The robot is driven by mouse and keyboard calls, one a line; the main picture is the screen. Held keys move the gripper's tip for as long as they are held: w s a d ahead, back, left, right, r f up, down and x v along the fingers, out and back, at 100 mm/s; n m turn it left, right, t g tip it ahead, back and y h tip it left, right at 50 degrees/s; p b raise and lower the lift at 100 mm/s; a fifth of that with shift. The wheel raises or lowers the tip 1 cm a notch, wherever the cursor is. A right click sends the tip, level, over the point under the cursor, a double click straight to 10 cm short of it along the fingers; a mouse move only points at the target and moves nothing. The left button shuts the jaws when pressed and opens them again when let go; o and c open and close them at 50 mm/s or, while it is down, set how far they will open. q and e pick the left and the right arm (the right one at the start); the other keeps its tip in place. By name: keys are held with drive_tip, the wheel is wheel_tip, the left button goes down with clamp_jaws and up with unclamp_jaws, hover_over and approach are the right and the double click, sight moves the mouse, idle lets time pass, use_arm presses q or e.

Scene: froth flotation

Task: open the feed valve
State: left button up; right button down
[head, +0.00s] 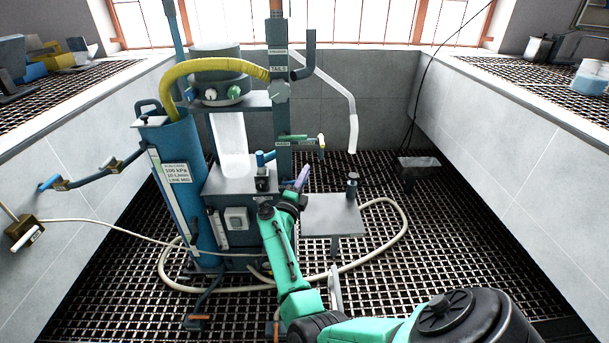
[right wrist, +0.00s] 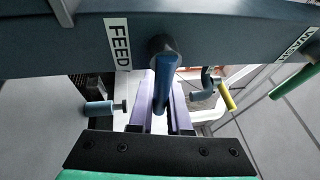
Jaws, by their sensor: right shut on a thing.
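The feed valve's blue handle (right wrist: 163,92) hangs from a dark round hub beside the white FEED label (right wrist: 117,44) in the right wrist view. My right gripper (right wrist: 161,112) has its two pale purple fingers on either side of this handle and is shut on it. In the head view my right gripper (head: 301,178) is at the column's lower part, right of the white cell (head: 231,145). The feed valve handle cannot be made out there. My left gripper is not in view.
A green handle (head: 293,137) and a small yellow-tipped valve (head: 321,141) sit just above my gripper. A blue handle (head: 265,158) is to its left. A grey stand (head: 331,215) is at its right. A pale hose (head: 391,245) loops over the grating.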

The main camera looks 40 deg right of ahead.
drive_tip(key=shift+r, duration=0.2)
idle(0.5)
drive_tip(key=r+n+t, duration=0.1)
drive_tip(key=n, duration=0.1)
drive_tip(key=r+n+t+p, duration=0.1)
drive_tip(key=n, duration=0.1)
drive_tip(key=n+t, duration=0.1)
drive_tip(key=n, duration=0.2)
drive_tip(key=shift+w+a+r, duration=0.35)
drive_tip(key=shift+r, duration=0.05)
drive_tip(key=c, duration=0.9)
unclamp_jaws()
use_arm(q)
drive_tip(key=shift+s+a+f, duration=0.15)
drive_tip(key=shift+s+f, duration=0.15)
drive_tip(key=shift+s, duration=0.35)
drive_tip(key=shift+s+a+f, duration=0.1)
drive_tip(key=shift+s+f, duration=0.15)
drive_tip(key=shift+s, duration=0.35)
use_arm(e)
drive_tip(key=shift+o, duration=0.2)
drive_tip(key=shift+f, duration=0.1)
